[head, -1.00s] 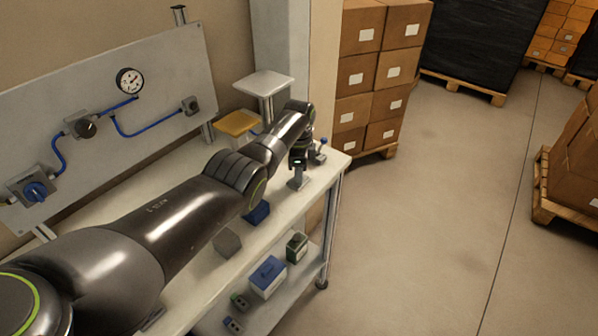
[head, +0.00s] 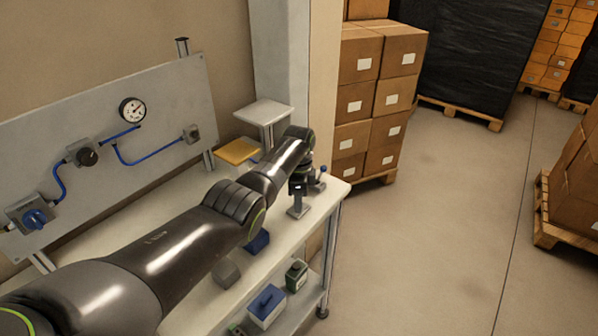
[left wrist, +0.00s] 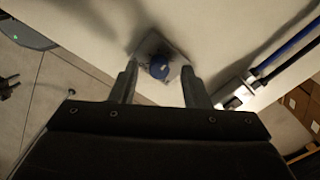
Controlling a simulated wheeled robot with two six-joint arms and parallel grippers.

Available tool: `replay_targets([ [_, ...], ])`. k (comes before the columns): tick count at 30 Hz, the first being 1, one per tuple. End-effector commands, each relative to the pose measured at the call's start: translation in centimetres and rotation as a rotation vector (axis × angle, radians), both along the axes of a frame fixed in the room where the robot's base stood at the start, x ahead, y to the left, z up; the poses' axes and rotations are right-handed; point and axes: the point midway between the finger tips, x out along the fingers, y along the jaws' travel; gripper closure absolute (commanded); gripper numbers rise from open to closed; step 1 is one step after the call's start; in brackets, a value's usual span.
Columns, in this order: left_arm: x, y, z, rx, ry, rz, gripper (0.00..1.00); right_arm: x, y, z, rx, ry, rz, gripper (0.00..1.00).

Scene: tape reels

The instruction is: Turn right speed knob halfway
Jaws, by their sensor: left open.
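My left arm reaches over the workbench (head: 175,188), and its gripper (head: 298,210) points down near the bench's right end. In the left wrist view the two fingers (left wrist: 160,92) are apart and empty. A round blue knob (left wrist: 158,68) on a grey square plate shows between and beyond the fingertips. I cannot tell whether they touch it or which knob in the head view it is. My right gripper is not in view.
A round gauge (head: 132,110) and blue cables (head: 150,160) are on the panel. A yellow-topped stand (head: 238,151) and a pale raised stand (head: 264,112) are at the back. Blue and grey blocks lie under my arm.

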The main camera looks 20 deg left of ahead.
Motion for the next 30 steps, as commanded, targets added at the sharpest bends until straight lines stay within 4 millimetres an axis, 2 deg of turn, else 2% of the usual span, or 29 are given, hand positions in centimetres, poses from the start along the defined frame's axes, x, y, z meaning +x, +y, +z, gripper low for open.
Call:
replay_targets([
  [4, 0.0, 0.0, 2.5, 0.0, -0.004, 0.0, 0.58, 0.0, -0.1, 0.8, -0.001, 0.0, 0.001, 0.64],
  [8, 0.1, 0.1, 5.1, 0.0, -0.006, 0.0, 0.58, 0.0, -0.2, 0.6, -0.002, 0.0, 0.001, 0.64],
  [18, 0.1, 0.0, 12.9, 0.0, -0.006, 0.0, 0.58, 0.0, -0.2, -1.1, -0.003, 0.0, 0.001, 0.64],
  [24, 0.1, 0.0, 15.6, 0.001, -0.003, 0.0, 0.58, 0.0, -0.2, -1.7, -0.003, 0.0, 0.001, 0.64],
  [30, 0.0, 0.0, 16.5, -0.001, -0.001, 0.0, 0.58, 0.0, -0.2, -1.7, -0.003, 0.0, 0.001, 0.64],
])
